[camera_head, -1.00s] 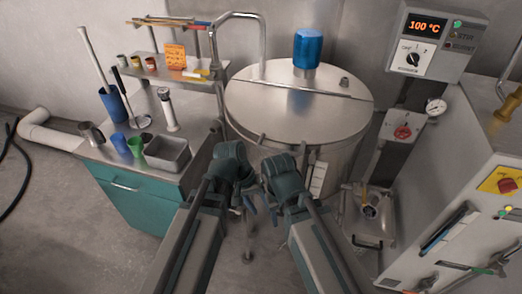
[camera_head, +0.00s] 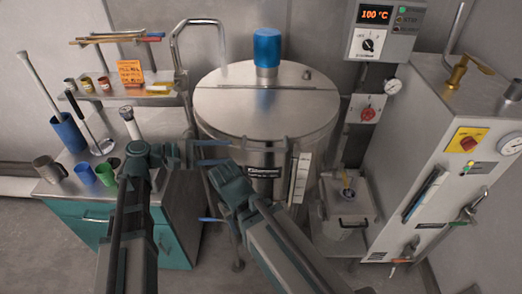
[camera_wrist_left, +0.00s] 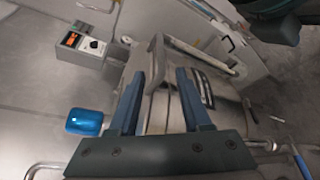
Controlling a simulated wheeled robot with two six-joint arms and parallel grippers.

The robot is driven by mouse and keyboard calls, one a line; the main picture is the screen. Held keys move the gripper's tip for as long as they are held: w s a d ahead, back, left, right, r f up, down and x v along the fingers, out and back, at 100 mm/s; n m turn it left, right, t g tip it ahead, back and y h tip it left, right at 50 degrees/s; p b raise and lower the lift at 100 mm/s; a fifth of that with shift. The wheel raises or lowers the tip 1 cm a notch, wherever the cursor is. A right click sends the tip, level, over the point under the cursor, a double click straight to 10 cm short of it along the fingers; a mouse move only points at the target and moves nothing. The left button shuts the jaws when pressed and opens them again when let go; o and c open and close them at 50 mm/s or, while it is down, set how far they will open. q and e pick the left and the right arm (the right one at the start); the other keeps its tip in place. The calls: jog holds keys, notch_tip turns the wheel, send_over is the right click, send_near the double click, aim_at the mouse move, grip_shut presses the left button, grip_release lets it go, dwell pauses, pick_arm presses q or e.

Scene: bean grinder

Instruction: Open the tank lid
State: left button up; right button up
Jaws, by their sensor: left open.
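The tank lid (camera_head: 265,108) is the round silver top of the steel tank (camera_head: 318,155), and it lies shut. A hinge line crosses it, with a blue cylinder (camera_head: 267,48) behind; the cylinder also shows in the left wrist view (camera_wrist_left: 85,122). My left gripper (camera_head: 228,152) is open and empty at the tank's front left, just below the rim. In the left wrist view, a grey bar-like handle (camera_wrist_left: 155,62) lies beyond and between its open fingers (camera_wrist_left: 160,88), apart from them as far as I can tell. My right gripper (camera_head: 220,200) is low in front of the tank; its fingers are mostly hidden.
A teal cabinet (camera_head: 175,245) with cups and a small shelf (camera_head: 110,92) stands left. A bent pipe (camera_head: 178,55) rises beside the tank. A control box (camera_head: 380,30) reading 100 °C hangs behind right. A white machine (camera_head: 425,160) stands right.

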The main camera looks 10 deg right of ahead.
aim_at(257, 150)
pick_arm(q)
jog(key=b+x, duration=0.2)
jog(key=x, duration=1)
jog(key=shift+d+f, duration=0.1)
jog(key=shift+d, duration=0.25)
grip_shut()
dwell(0.8)
